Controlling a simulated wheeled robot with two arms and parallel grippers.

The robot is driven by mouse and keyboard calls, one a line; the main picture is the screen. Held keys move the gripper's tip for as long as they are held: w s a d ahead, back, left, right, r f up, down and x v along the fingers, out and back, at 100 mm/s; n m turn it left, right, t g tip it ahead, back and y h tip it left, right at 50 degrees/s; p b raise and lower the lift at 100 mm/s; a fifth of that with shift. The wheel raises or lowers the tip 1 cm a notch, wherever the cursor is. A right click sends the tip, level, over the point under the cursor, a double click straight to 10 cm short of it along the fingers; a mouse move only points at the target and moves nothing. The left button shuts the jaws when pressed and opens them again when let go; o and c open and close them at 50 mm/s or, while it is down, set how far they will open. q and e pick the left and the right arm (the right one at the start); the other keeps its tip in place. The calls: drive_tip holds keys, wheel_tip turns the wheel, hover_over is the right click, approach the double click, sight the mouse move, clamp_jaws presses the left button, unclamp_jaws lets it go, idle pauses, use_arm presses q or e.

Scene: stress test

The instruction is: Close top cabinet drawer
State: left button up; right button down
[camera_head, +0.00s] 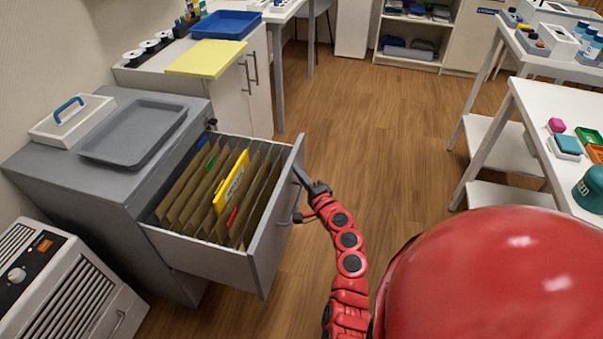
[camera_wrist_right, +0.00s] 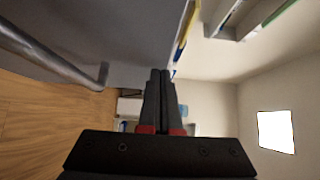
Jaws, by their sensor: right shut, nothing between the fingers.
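The grey cabinet (camera_head: 150,195) stands at the left in the head view. Its top drawer (camera_head: 205,255) is pulled far out and holds brown hanging folders with coloured tabs. The drawer front (camera_head: 272,222) faces right and carries a bar handle (camera_head: 282,205). My right gripper (camera_head: 302,177) is at the upper outer face of the drawer front, close to the handle; I cannot tell whether it touches. In the right wrist view the fingers (camera_wrist_right: 160,85) are shut with nothing between them. The drawer front (camera_wrist_right: 110,35) and handle (camera_wrist_right: 55,55) fill the upper left there. My left gripper is not in view.
A grey tray (camera_head: 135,132) and a white lidded box (camera_head: 72,122) lie on the cabinet. A white appliance (camera_head: 65,290) stands in front of it at the left. White tables (camera_head: 545,130) stand at the right. The wooden floor (camera_head: 390,140) between is clear.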

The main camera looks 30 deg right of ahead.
sight(244, 157)
drive_tip(key=w+a+b, duration=0.1)
drive_tip(key=w+a, duration=0.2)
drive_tip(key=w, duration=0.1)
drive_tip(key=w+a+b, duration=0.1)
drive_tip(key=w+a, duration=0.3)
drive_tip(key=w+a+b, duration=0.1)
drive_tip(key=w+a, duration=0.2)
drive_tip(key=w, duration=0.1)
drive_tip(key=shift+a+f, duration=0.15)
drive_tip(key=shift+a, duration=0.1)
drive_tip(key=shift+w+a+b, duration=0.95)
drive_tip(key=shift+w+a, duration=0.5)
drive_tip(key=shift+w, duration=0.25)
drive_tip(key=shift+w+a+b, duration=1)
drive_tip(key=shift+w+a, duration=0.4)
drive_tip(key=shift+w, duration=0.3)
drive_tip(key=shift+w+a+b, duration=0.95)
drive_tip(key=shift+w+a, duration=0.5)
drive_tip(key=shift+w, duration=0.25)
drive_tip(key=shift+d, duration=0.1)
